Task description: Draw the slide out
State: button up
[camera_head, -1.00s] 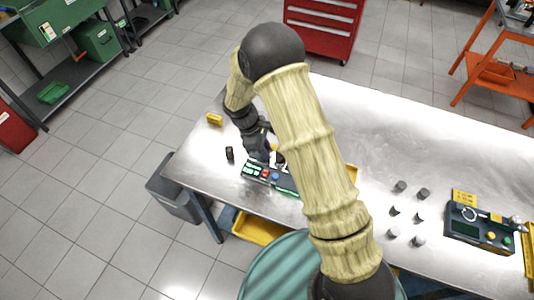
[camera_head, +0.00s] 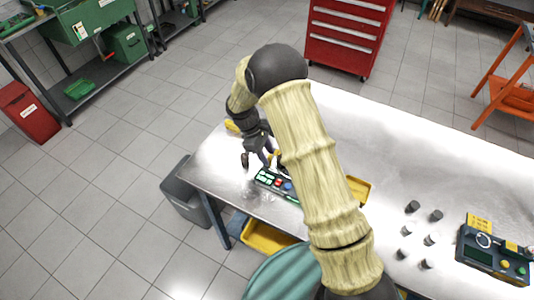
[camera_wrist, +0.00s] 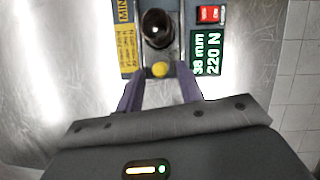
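A small dark tester with a green-lit readout (camera_head: 264,180) and red and blue buttons lies near the table's left end. In the wrist view its readout (camera_wrist: 207,55) shows "38 mm" and "220 N". In the head view my gripper (camera_head: 270,160) is above the tester.
A small black object (camera_head: 245,160) stands left of the gripper. A yellow tray (camera_head: 358,188) lies behind my arm. Several dark cylinders (camera_head: 412,207) and a second instrument (camera_head: 492,250) are at the right. Bare metal table (camera_head: 400,150) lies between.

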jog(key=shift+d, duration=0.1)
jog(key=shift+r, duration=0.1)
jog(key=b+v, duration=0.3)
jog(key=v, duration=1.4)
jog(key=shift+w+a, duration=0.1)
jog(key=shift+a, duration=0.1)
